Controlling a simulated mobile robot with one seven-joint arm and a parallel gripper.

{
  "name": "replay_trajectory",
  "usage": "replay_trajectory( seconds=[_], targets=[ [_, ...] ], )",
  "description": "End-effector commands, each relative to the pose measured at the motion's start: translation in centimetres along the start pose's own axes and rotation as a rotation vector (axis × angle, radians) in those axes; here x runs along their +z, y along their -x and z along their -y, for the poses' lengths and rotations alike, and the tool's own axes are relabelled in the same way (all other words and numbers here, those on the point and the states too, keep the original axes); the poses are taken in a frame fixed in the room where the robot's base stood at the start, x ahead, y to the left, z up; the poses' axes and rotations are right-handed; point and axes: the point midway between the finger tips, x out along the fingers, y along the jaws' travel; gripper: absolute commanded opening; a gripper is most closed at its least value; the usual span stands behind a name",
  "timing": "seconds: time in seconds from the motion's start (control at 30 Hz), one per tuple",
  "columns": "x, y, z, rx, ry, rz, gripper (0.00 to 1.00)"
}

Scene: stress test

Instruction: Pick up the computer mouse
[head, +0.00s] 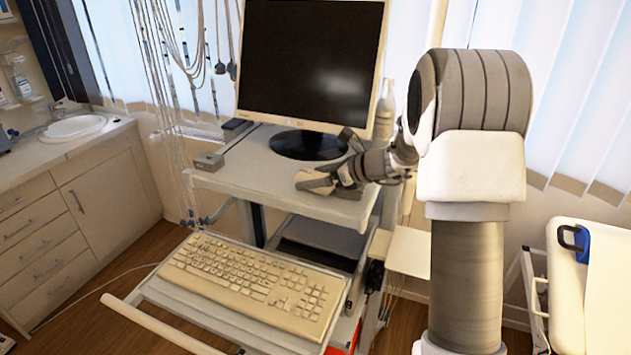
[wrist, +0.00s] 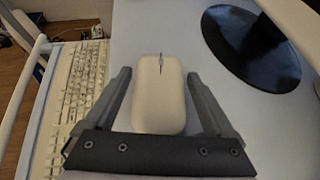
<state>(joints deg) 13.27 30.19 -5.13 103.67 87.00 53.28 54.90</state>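The white computer mouse (wrist: 158,95) lies on the pale cart top, in the middle of the wrist view, with its scroll wheel end pointing away. My gripper (wrist: 158,76) is open, with one dark finger on each side of the mouse. A gap shows between each finger and the mouse, narrower near the palm. The palm bar covers the view just behind the mouse's near end. In the head view my gripper (head: 318,180) is low over the front right of the cart top (head: 250,178), and it partly hides the mouse there.
The monitor (head: 310,62) stands behind my gripper on a round black base (head: 300,145), also close by at right in the wrist view (wrist: 250,46). The keyboard (head: 255,283) sits on a lower tray. A small grey box (head: 208,161) is at the cart's left edge.

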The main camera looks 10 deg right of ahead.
Motion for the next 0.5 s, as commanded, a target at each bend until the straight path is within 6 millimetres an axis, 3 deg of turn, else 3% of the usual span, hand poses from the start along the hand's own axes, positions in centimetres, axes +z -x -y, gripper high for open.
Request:
replay_trajectory(
  seconds=[0.03, 0.37, 0.5],
  targets=[
    [0.0, 0.01, -0.01, 0.0, 0.0, 0.0, 0.78],
    [0.01, 0.04, -0.01, 0.0, 0.0, 0.0, 0.19],
    [0.04, 0.05, 0.0, 0.0, 0.0, 0.0, 0.16]
  ],
)
